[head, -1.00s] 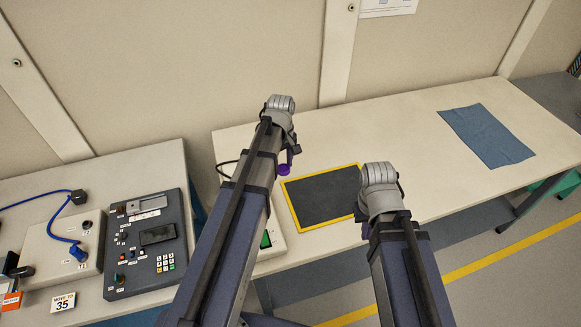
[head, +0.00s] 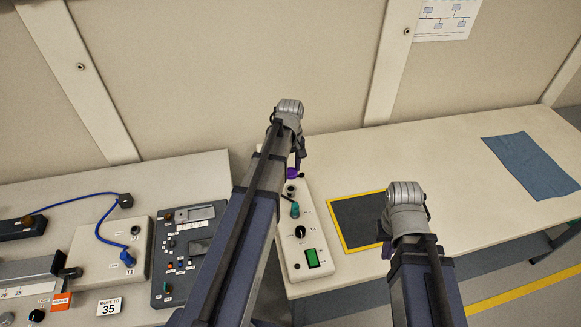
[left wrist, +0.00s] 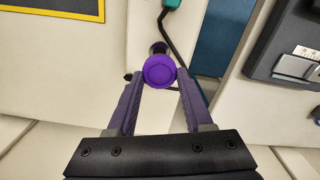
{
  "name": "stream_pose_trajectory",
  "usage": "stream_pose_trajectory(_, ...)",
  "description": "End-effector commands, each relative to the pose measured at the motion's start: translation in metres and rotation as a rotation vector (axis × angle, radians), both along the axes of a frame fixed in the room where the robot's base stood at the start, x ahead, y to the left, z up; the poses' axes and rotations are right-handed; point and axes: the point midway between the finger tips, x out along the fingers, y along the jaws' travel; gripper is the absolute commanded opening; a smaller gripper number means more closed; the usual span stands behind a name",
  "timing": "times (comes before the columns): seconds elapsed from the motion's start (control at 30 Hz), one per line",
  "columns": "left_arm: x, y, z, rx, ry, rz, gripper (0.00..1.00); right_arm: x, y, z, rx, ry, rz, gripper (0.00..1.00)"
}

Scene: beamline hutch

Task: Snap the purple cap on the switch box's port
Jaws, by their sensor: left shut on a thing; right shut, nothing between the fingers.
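The purple cap (left wrist: 159,71) is held between the fingers of my left gripper (left wrist: 157,80), which is shut on it. In the head view the cap (head: 292,172) shows just below the left gripper (head: 297,158), at the far end of the switch box. The switch box (head: 318,240) is a long pale box with a green rocker, a black knob and a teal plug. A dark round port (head: 291,189) lies near its far end, just below the cap in the picture. I cannot tell whether they touch. My right gripper (head: 386,234) is shut and empty, partly hidden by its arm.
A black mat with a yellow border (head: 354,249) lies right of the box. A blue cloth (head: 532,166) lies further right. To the left stand a dark control panel (head: 190,245) and a pale box with a blue cable (head: 127,235). A black cable (left wrist: 180,45) runs close to the cap.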

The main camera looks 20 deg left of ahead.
Motion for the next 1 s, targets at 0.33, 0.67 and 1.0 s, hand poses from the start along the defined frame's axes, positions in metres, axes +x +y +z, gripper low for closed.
stream_pose_trajectory(0.33,0.000,0.000,-0.032,0.000,0.000,0.000,0.00,0.000,0.000,-0.032,0.000,0.000,-0.001,0.00)
stream_pose_trajectory(0.67,0.000,0.000,-0.060,0.000,0.000,0.000,0.00,0.000,0.000,-0.060,0.000,0.000,0.000,0.00)
stream_pose_trajectory(1.0,0.000,0.000,-0.062,0.000,0.000,0.000,0.00,0.000,0.000,-0.062,0.000,0.000,0.000,0.00)
